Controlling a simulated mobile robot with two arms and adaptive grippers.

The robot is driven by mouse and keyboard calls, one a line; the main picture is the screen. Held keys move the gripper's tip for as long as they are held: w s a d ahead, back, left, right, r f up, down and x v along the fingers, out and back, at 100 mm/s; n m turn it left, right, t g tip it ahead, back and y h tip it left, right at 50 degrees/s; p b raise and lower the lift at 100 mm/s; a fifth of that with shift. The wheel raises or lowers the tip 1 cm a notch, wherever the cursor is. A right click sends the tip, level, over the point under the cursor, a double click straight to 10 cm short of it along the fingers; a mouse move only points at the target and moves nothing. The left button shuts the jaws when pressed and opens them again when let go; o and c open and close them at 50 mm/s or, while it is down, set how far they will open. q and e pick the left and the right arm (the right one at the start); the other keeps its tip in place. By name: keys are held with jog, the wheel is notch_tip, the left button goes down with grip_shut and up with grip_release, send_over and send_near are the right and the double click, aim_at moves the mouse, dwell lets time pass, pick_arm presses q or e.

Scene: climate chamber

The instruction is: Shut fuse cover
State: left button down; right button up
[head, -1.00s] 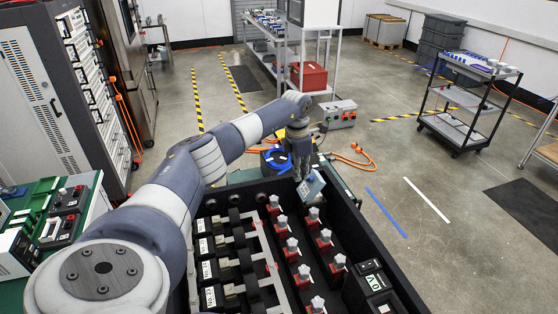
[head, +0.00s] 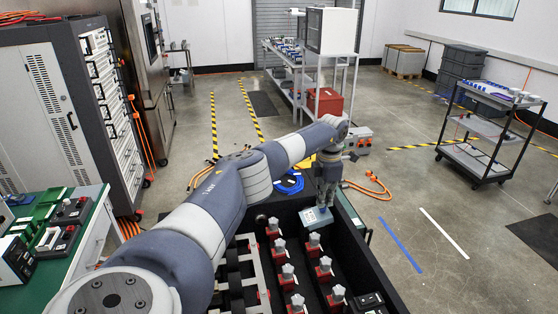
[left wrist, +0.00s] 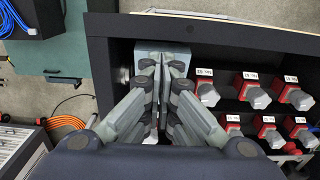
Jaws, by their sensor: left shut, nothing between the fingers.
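The fuse cover (head: 314,219) is a small grey-blue box lid with a pale label, at the far end of the black open case (head: 372,262). It looks close to level in the head view; whether it is fully shut I cannot tell. My left gripper (head: 324,204) points down at it with its fingers shut and empty, at or just above its top. In the left wrist view, the closed fingertips (left wrist: 161,62) lie over the grey cover (left wrist: 148,47) and hide much of it. My right gripper is not in view.
Several red sockets with grey plugs (head: 325,268) stand in rows in the case near the cover. A green bench (head: 75,240) stands at left, a cart (head: 490,130) at right.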

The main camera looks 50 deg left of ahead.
pick_arm(q)
jog(key=shift+w+d+f, duration=0.15)
jog(key=shift+w+f, duration=0.15)
jog(key=shift+f, duration=0.15)
jog(key=shift+r, duration=0.1)
dwell(0.5)
jog(key=shift+r+p, duration=0.45)
jog(key=shift+r, duration=0.3)
